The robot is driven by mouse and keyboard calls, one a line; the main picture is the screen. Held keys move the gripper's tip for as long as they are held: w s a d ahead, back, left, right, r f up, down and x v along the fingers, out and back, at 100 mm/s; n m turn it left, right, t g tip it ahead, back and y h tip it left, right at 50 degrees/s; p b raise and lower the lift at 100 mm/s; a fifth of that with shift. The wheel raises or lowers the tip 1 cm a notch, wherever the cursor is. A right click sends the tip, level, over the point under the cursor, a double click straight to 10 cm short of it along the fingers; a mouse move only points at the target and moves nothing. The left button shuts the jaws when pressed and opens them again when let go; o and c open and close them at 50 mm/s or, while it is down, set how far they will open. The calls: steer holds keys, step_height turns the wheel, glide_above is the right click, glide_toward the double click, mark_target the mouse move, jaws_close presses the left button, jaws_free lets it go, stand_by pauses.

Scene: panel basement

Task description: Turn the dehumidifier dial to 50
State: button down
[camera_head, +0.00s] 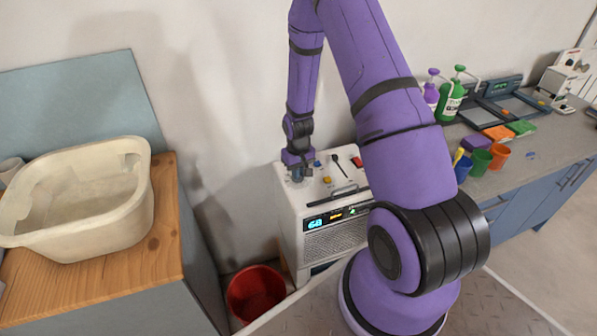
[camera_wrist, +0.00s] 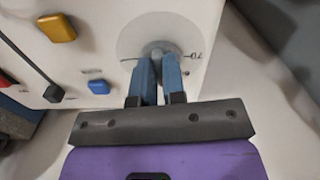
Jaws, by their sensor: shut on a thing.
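The dehumidifier (camera_head: 338,231) is a white box with a grille in the head view. Its blue front display (camera_head: 315,224) appears to read 68. My gripper (camera_head: 297,176) points down at the left of its top panel. In the wrist view my gripper (camera_wrist: 158,72) has its two blue fingers shut on the grey knob of the dial (camera_wrist: 157,49). A pale round plate surrounds the knob. A marking to its right looks like 70, seen upside down; the fingers hide part of the plate.
The top panel also carries a yellow button (camera_wrist: 57,28), a blue button (camera_wrist: 99,86), a black lever (camera_wrist: 53,93) and a red switch (camera_head: 357,162). A red bucket (camera_head: 256,293) stands at lower left. A cream tub (camera_head: 75,239) sits on the wooden counter.

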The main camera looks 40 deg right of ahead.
steer(key=shift+m, duration=0.5)
steer(key=shift+w, duration=0.1)
steer(key=c, duration=1.2)
jaws_free()
step_height(320, 180, up, 11)
steer(key=shift+f, duration=0.1)
